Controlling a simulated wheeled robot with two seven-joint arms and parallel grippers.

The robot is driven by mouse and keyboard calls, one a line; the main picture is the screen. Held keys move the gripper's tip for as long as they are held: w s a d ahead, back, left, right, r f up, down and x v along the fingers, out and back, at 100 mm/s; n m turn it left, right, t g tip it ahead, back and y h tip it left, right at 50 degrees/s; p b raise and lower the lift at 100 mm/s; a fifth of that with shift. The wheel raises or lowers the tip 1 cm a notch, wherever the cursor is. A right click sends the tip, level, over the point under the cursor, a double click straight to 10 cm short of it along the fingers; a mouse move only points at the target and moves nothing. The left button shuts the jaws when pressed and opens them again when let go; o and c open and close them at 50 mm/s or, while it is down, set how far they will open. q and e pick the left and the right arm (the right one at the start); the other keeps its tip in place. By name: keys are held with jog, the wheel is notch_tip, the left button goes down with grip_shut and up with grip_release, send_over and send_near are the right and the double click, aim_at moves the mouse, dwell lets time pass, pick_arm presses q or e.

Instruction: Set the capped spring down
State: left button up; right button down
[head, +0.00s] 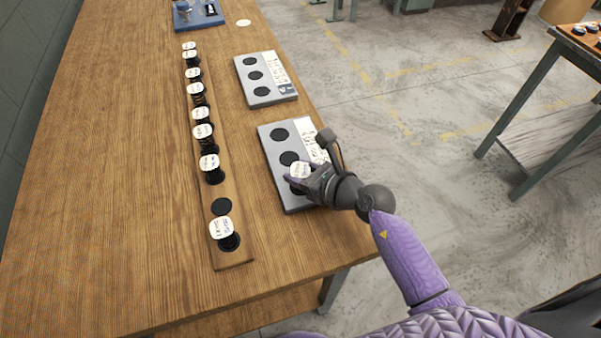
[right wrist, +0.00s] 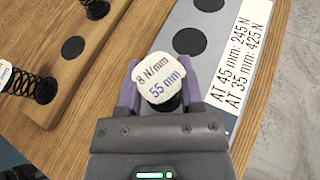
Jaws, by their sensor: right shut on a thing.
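The capped spring has a white cap (head: 299,170) that reads "8 N/mm 55 mm" in the right wrist view (right wrist: 162,80). My right gripper (head: 305,183) is shut on it, with one purple finger on each side. The spring is over the near end of the nearer grey plate (head: 297,203). Two dark round spots of this plate show, and the near end is covered by the gripper and cap. I cannot tell whether the spring's bottom touches the plate. The plate's label (right wrist: 240,55) reads "AT 45 mm: 245 N, AT 35 mm: 425 N". My left gripper is out of view.
A wooden rack (head: 232,259) with several capped springs stands left of the plate; one dark spot (head: 221,206) near its front is empty. A second grey plate (head: 243,74) with empty spots lies farther back. A blue tray (head: 182,21) is at the far end. Bare table lies left of the rack.

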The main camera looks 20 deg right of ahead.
jog(key=shift+c, duration=1.2)
grip_release()
jog(key=shift+f, duration=0.1)
jog(key=shift+s+d+r, duration=0.1)
jog(key=shift+s+r, duration=0.05)
jog(key=shift+r, duration=0.15)
jog(key=p+v, duration=0.2)
jog(key=v, duration=0.9)
jog(key=shift+s, duration=0.3)
jog(key=shift+d, duration=0.1)
